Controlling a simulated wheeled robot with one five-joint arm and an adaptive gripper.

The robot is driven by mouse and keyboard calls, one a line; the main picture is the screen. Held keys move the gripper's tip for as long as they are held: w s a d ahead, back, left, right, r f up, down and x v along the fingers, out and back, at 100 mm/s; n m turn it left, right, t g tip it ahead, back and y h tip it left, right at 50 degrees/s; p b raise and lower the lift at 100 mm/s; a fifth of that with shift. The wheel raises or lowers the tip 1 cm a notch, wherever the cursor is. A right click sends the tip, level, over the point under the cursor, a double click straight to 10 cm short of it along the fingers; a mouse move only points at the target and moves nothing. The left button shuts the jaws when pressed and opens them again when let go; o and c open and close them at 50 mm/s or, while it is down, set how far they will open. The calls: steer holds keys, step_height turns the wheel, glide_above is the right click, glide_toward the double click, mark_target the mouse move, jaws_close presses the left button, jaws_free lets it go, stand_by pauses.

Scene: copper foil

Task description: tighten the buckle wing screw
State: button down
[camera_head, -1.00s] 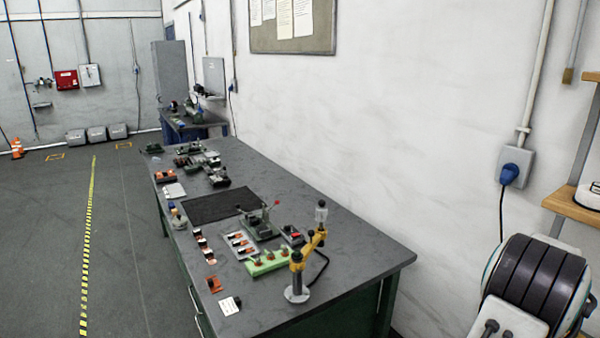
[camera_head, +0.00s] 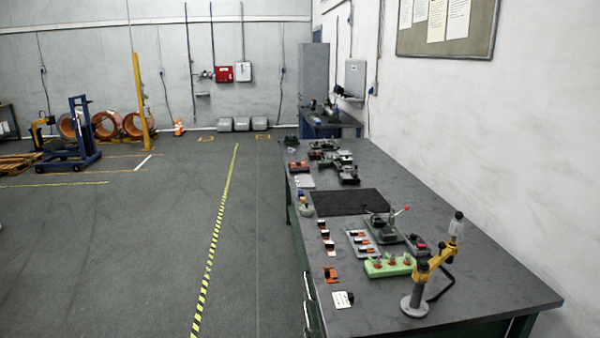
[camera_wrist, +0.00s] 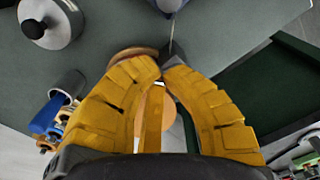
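I cannot make out a buckle wing screw in either current view. In the wrist view my gripper (camera_wrist: 161,68) has two yellow segmented fingers whose tips almost meet, with no held thing visible between them. A brown round thing (camera_wrist: 128,53) is partly hidden behind the left fingertip. A dark grey piece with a thin rod (camera_wrist: 174,50) is beside the right fingertip; I cannot tell whether it touches. My gripper is not in the head view. There, the grey workbench (camera_head: 480,285) carries a green block with several small upright parts (camera_head: 390,266) and a small lever fixture (camera_head: 385,228).
A yellow jointed stand (camera_head: 428,268) is near the bench's front edge. A black mat (camera_head: 350,201) lies mid-bench. The wrist view shows a silver lidded pot (camera_wrist: 50,22) and a tool cup (camera_wrist: 68,83). The floor left of the yellow-black stripe (camera_head: 214,245) is mostly clear.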

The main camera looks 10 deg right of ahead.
steer(key=shift+w, duration=0.4)
stand_by(0.7)
steer(key=shift+w+a+b, duration=0.35)
steer(key=shift+a+b, duration=0.25)
steer(key=shift+a, duration=0.15)
stand_by(0.7)
steer(key=shift+s+a+f, duration=0.1)
steer(key=shift+s+a, duration=0.1)
steer(key=shift+a, duration=0.05)
stand_by(0.4)
step_height(320, 180, up, 6)
steer(key=p, duration=0.4)
steer(key=shift+d, duration=0.1)
